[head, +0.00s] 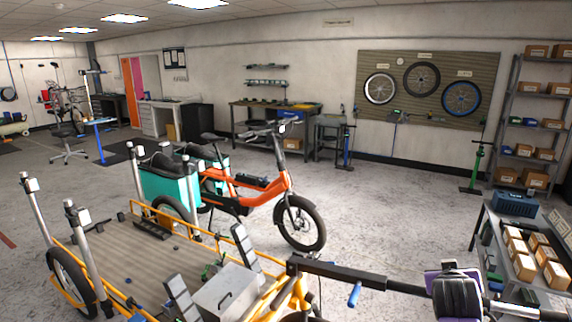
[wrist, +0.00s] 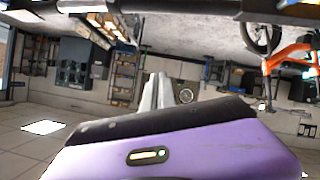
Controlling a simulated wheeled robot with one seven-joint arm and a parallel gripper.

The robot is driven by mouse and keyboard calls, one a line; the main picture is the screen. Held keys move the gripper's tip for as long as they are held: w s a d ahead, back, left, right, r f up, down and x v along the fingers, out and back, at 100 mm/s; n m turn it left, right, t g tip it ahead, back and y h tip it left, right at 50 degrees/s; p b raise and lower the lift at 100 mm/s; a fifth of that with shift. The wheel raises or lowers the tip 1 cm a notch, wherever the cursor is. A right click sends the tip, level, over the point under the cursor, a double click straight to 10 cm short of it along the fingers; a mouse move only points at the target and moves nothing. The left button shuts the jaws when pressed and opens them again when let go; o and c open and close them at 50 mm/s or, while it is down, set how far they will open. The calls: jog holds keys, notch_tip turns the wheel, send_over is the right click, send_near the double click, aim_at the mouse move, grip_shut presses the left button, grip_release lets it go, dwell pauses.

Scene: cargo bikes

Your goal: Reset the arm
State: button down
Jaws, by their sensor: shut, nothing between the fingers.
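My gripper (wrist: 156,84) shows in the wrist view as two pale grey fingers close together, shut and empty, beyond the purple and black wrist housing. The wrist picture is upside down, with the ceiling low and the floor high. In the head view, a purple and black part of my arm (head: 455,292) is at the lower right, in front of or beside a dark horizontal bar. The fingers cannot be made out in that view.
The dark bar (head: 350,274) with a blue handle crosses the lower right. A yellow cargo bike with a wooden deck (head: 130,245) fills the lower left. An orange bike (head: 288,190) stands behind it. A bench with boxes (head: 525,268) is at right. Open floor (head: 390,215) lies between.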

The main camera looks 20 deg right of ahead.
jog(key=s+a+f+n+t+y, duration=0.1)
jog(key=s+a+n+t+y, duration=0.3)
jog(key=a, duration=0.9)
jog(key=s+a+f+n+t+y, duration=0.1)
jog(key=s+a+t, duration=0.5)
jog(key=a, duration=0.6)
jog(key=s+a+g+y, duration=0.1)
jog(key=s+a, duration=0.4)
jog(key=s, duration=0.3)
jog(key=s+a+y, duration=0.2)
jog(key=s+a, duration=0.3)
jog(key=s, duration=0.4)
jog(key=s+a+n+g+y, duration=0.1)
jog(key=s+a+y, duration=0.1)
jog(key=s+a, duration=0.3)
jog(key=s, duration=0.4)
jog(key=shift+g, duration=0.3)
